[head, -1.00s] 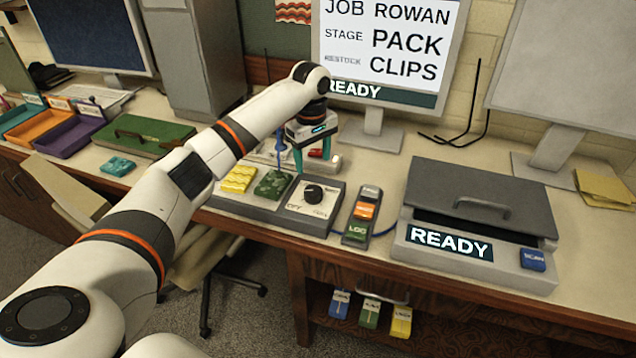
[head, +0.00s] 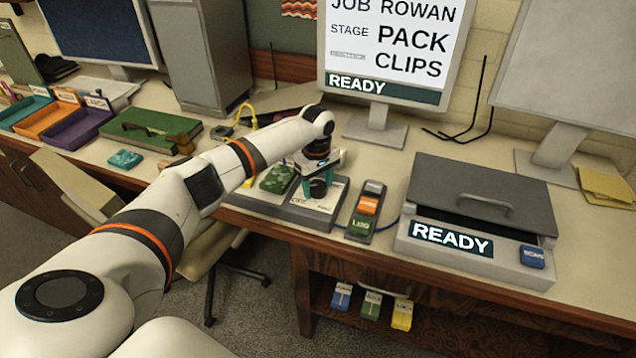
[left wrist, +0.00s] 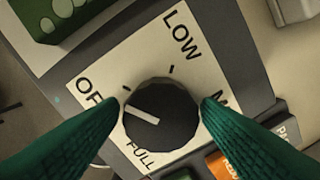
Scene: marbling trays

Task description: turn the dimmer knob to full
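The dimmer knob (left wrist: 160,115) is dark and round, on a pale dial plate (left wrist: 88,68) with the labels OFF, LOW, one beginning with M, and FULL. Its white pointer line points towards OFF. In the head view, the knob (head: 318,187) sits on the grey control box (head: 286,209). My left gripper (head: 320,183) is down over it, with one teal finger on each side. In the left wrist view, the fingertips (left wrist: 161,106) stand apart at the knob's two edges; firm contact cannot be made out. My right gripper is out of view.
A small unit with orange and green buttons (head: 367,210) stands just right of the control box. Further right is a grey lidded box reading READY (head: 409,245). A monitor (head: 330,50) stands behind.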

